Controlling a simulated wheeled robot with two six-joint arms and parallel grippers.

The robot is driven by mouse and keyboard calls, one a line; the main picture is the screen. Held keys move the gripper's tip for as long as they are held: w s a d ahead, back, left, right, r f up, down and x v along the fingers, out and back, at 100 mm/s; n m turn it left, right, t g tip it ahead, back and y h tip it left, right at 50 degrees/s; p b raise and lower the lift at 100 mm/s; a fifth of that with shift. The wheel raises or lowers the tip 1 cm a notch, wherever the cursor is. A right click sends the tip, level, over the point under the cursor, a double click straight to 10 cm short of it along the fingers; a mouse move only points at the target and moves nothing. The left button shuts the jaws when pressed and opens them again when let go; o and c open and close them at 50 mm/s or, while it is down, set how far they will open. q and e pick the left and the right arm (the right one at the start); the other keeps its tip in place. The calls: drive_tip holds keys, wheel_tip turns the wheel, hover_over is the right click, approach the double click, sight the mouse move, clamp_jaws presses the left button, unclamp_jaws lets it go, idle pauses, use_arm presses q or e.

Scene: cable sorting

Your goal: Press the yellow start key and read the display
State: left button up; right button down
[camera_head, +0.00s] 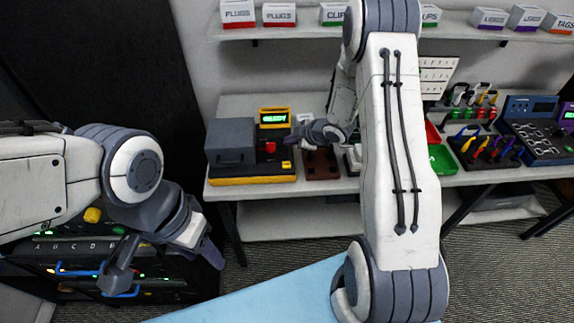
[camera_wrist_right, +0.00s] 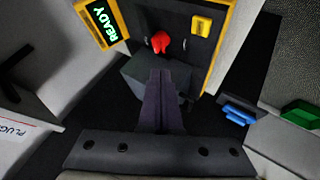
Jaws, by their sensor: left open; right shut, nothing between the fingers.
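The tester (camera_head: 235,180) stands at the left end of the bench, a dark box with yellow trim. Its display (camera_head: 273,118) is lit green; in the right wrist view the display (camera_wrist_right: 106,22) reads READY. The yellow key (camera_wrist_right: 202,25) shows on the tester's dark panel in that view, with a red knob (camera_wrist_right: 160,42) beside it. My left gripper (camera_head: 165,258) is open and empty.
A dark rack (camera_head: 100,250) with lettered ports and blue cables stands behind my left gripper. Labelled boxes (camera_head: 238,13) line the shelf above the bench. Green (camera_head: 441,159) and red bins and a tray of coloured plugs (camera_head: 485,150) lie farther right. My right arm hides the bench middle.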

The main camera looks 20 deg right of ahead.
sight(290, 166)
wheel_tip(290, 166, down, 8)
drive_tip(key=b, duration=0.6)
idle(1.7)
drive_tip(key=shift+f+b, duration=0.5)
drive_tip(key=shift+b, duration=0.05)
drive_tip(key=shift+f+b, duration=0.3)
drive_tip(key=shift+f, duration=0.05)
idle(0.3)
drive_tip(key=shift+r, duration=0.15)
idle(0.3)
drive_tip(key=shift+r+p, duration=0.65)
wheel_tip(290, 166, up, 5)
drive_tip(key=p, duration=0.4)
drive_tip(key=shift+r, duration=0.1)
